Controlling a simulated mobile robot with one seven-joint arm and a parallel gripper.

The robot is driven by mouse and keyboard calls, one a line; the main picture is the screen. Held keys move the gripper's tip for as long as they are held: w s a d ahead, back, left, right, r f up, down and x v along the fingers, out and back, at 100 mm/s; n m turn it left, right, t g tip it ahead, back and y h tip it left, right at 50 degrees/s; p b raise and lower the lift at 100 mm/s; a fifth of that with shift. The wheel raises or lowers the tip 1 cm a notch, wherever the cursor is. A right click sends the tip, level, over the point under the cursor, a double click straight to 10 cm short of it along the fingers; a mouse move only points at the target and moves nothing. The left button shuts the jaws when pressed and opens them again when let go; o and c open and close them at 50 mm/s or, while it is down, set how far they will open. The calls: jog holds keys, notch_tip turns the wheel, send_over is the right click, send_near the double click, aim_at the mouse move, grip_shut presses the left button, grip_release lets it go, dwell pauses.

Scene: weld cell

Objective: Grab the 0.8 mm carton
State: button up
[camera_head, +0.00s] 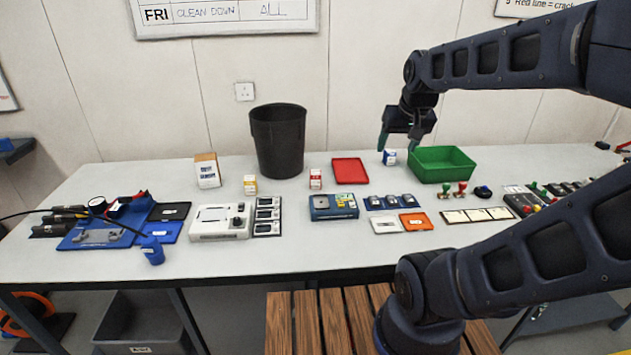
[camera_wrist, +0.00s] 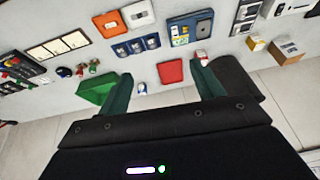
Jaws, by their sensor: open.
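Three small cartons stand on the table: a blue-and-white one (camera_head: 389,158), a red-and-white one (camera_head: 315,179) and a yellow-and-white one (camera_head: 250,185). Their print is too small to read, so I cannot tell which is 0.8 mm. My gripper (camera_head: 398,146) is open and empty, pointing down above the blue-and-white carton, apart from it. In the wrist view, the blue-and-white carton (camera_wrist: 142,88) shows between the fingers of my gripper (camera_wrist: 161,69), nearer the left finger. The red-and-white carton (camera_wrist: 202,56) is by the right fingertip, and the yellow-and-white carton (camera_wrist: 255,44) is further right.
A green bin (camera_head: 443,166) stands close right of the blue-and-white carton. A red tray (camera_head: 350,171) lies to its left. A tall black bin (camera_head: 278,140) and a larger white-and-brown box (camera_head: 207,170) stand further left. Tools and cases fill the table's middle; its front strip is clear.

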jog(key=w+a+f, duration=0.3)
jog(key=w, duration=0.8)
jog(key=m, duration=0.1)
send_near(316, 173)
jog(key=w+f, duration=0.1)
jog(key=shift+h, duration=0.4)
jog(key=x, duration=0.5)
jog(key=shift+a+f, duration=0.2)
jog(key=shift+a, duration=0.05)
jog(key=shift+x, duration=2.65)
jog(key=shift+s+a, duration=0.15)
jog(key=shift+s, duration=0.05)
jog(key=c, duration=1.1)
